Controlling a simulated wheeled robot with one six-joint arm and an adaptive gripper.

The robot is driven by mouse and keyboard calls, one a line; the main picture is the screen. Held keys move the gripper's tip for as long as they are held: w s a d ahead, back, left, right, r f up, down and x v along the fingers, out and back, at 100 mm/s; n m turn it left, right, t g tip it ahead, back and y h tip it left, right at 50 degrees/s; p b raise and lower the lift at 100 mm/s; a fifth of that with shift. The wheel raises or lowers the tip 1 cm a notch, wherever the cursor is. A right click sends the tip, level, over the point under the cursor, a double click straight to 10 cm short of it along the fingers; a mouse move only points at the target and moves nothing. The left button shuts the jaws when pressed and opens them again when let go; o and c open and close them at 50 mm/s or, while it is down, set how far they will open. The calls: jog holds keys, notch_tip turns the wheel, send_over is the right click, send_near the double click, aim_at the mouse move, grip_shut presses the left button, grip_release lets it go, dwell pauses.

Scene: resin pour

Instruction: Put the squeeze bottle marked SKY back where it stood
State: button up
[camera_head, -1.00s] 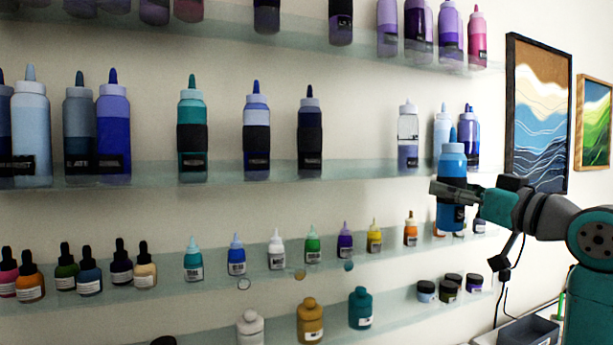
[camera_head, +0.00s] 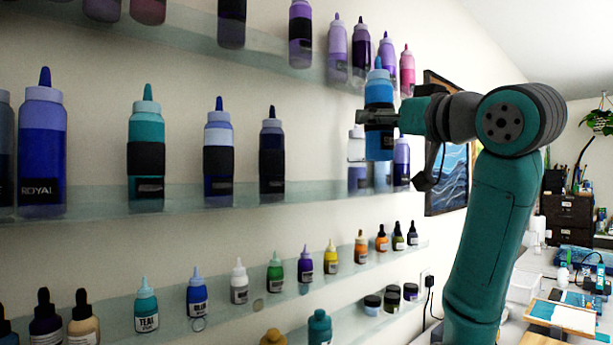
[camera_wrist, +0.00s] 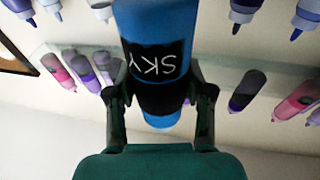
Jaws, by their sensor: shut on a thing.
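The blue squeeze bottle marked SKY (camera_head: 379,92) is held upright in front of the wall shelves in the head view. Its SKY label reads upside down in the wrist view (camera_wrist: 155,66). My gripper (camera_head: 378,118) is shut around the bottle, one finger on each side. The bottle is at the height of the middle shelf's bottles and slightly above them.
The middle glass shelf (camera_head: 320,192) holds several squeeze bottles, with a bare stretch between the dark navy bottle (camera_head: 272,160) and the clear-and-violet one. The upper shelf (camera_head: 270,45) and lower shelf (camera_head: 230,305) hold more bottles. A cluttered worktable (camera_head: 520,290) stands at right.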

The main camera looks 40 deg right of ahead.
jog(key=w+a+f+x, duration=0.1)
jog(key=a+f+x, duration=0.15)
jog(key=x, duration=1.35)
jog(key=shift+w+a+f, duration=0.1)
jog(key=shift+a+f, duration=0.1)
jog(key=shift+f, duration=1.5)
jog(key=shift+w+a+f, duration=0.1)
jog(key=shift+a+f, duration=0.05)
jog(key=shift+f, duration=1.6)
jog(key=shift+f, duration=0.2)
jog(key=o, duration=1.1)
jog(key=shift+r, duration=0.2)
jog(key=v, duration=1.2)
